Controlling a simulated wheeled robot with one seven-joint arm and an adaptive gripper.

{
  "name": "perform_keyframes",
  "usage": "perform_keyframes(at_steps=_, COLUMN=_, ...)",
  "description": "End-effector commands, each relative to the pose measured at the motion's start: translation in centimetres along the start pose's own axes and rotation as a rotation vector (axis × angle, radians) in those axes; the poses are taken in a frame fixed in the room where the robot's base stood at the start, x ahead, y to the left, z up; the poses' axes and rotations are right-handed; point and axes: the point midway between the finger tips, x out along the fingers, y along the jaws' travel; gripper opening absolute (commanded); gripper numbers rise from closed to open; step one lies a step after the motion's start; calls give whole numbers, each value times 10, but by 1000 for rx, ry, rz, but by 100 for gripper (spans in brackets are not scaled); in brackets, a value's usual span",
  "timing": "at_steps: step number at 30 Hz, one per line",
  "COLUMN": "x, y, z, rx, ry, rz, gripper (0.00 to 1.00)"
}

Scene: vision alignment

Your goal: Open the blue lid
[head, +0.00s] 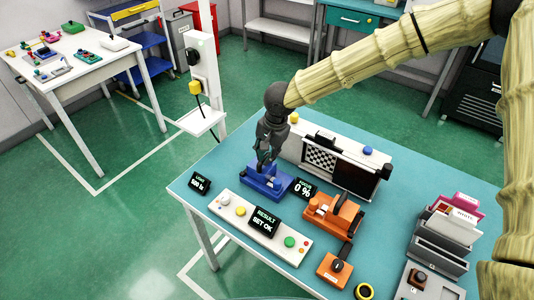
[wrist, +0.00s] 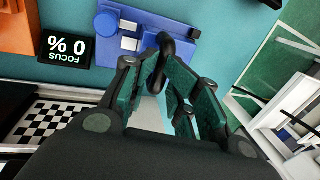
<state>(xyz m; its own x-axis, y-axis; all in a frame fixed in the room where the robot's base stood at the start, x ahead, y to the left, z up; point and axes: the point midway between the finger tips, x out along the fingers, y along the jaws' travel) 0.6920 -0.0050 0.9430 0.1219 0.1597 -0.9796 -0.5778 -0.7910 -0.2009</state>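The blue device (head: 268,185), with blue blocks on its base, sits on the teal table just left of the middle in the head view. I cannot tell which of its parts is the lid. It also shows at the top of the wrist view (wrist: 187,20). My gripper (head: 265,158) points down just above and behind it. In the wrist view, my green-padded fingers (wrist: 172,72) stand apart with a gap between them. A black curved part lies at the fingertips, and I cannot tell whether they touch the device.
A "FOCUS 0 %" display (head: 304,189) stands close right of the device. A white panel with a checkerboard (head: 319,158) is behind. An orange device (head: 332,214), a button panel (head: 290,242) and a "LIGHT" display (head: 200,184) are nearby. Grey file trays (head: 438,250) stand at right.

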Motion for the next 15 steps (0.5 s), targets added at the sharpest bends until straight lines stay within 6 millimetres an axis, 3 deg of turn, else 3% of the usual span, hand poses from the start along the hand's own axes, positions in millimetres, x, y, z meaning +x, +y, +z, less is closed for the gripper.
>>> perform_keyframes(at_steps=15, x=2, y=2, z=-1, rx=2, ry=2, rz=3, gripper=37)
